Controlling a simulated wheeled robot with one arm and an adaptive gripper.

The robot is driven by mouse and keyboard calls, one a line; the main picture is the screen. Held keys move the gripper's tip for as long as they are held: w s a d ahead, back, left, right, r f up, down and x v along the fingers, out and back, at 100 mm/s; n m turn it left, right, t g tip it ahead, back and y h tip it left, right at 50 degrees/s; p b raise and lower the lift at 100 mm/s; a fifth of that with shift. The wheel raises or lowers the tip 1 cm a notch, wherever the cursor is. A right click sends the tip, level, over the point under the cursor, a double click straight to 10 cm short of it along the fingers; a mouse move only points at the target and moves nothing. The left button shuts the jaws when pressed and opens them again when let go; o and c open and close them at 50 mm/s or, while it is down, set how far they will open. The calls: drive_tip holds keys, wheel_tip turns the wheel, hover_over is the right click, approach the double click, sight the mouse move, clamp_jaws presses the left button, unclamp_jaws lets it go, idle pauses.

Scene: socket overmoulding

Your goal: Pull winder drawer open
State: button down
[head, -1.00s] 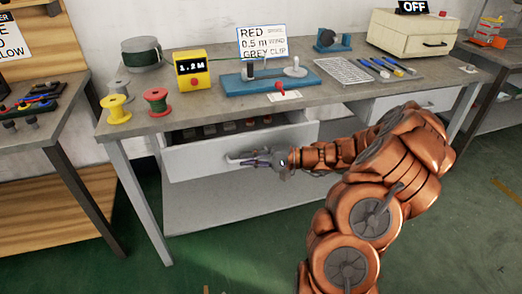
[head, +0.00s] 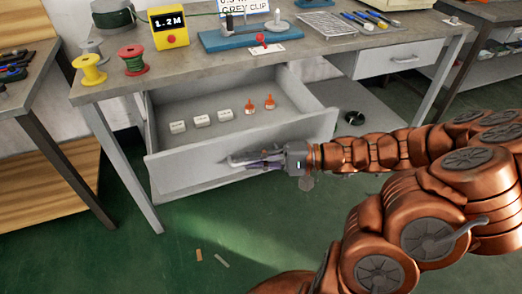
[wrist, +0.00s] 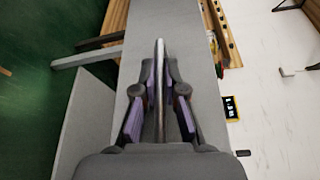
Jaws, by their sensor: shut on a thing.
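The winder drawer (head: 200,171) under the bench is pulled well out in the head view, and its inside shows. Several white blocks and two orange pieces lie in it. Its bar handle (head: 240,162) is on the front face. My gripper (head: 268,161) is at the handle, shut on it. In the wrist view the handle (wrist: 160,65) runs between the two purple-padded fingers of my gripper (wrist: 160,110). The handle's far right part is hidden by my gripper in the head view.
The bench top (head: 190,62) above holds a yellow length counter (head: 169,26), spools (head: 132,60) and a blue winder (head: 245,37). A second drawer (head: 397,58) at the right is shut. The green floor in front is clear except for two small scraps.

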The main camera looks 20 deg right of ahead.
drive_tip(key=shift+s, duration=0.25)
drive_tip(key=c, duration=1.2)
unclamp_jaws()
drive_tip(key=shift+w, duration=0.1)
drive_tip(key=shift+c, duration=0.2)
drive_tip(key=shift+d, duration=0.1)
drive_tip(key=f+v, duration=0.1)
drive_tip(key=v, duration=1.1)
drive_tip(key=shift+r, duration=0.45)
drive_tip(key=x, duration=1.2)
drive_tip(key=shift+r, duration=0.1)
